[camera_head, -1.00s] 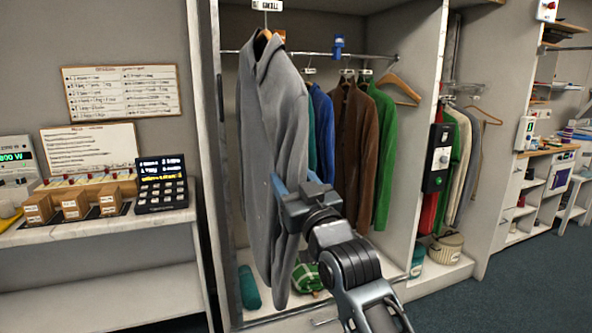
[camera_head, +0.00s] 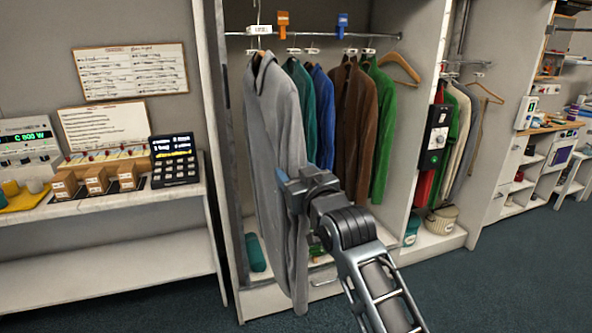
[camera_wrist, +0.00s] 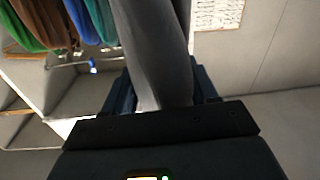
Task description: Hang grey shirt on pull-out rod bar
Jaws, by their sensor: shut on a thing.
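The grey shirt (camera_head: 270,130) is on a hanger in front of the left closet bay, upright, its hook near the left end of the rod bar (camera_head: 300,34). I cannot tell whether the hook rests on the bar. My gripper (camera_head: 288,188) is shut on the shirt's lower right side, around its sleeve. In the wrist view, the grey cloth (camera_wrist: 152,45) runs between the fingers of my gripper (camera_wrist: 165,100). The gripper's fingertips are partly hidden by cloth.
Teal, blue, brown and green garments (camera_head: 355,120) hang to the right, beside an empty wooden hanger (camera_head: 400,68). Orange (camera_head: 283,24) and blue (camera_head: 342,24) tags sit on the bar. A side panel (camera_head: 215,150) bounds the bay on the left. A counter (camera_head: 110,208) stands further left.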

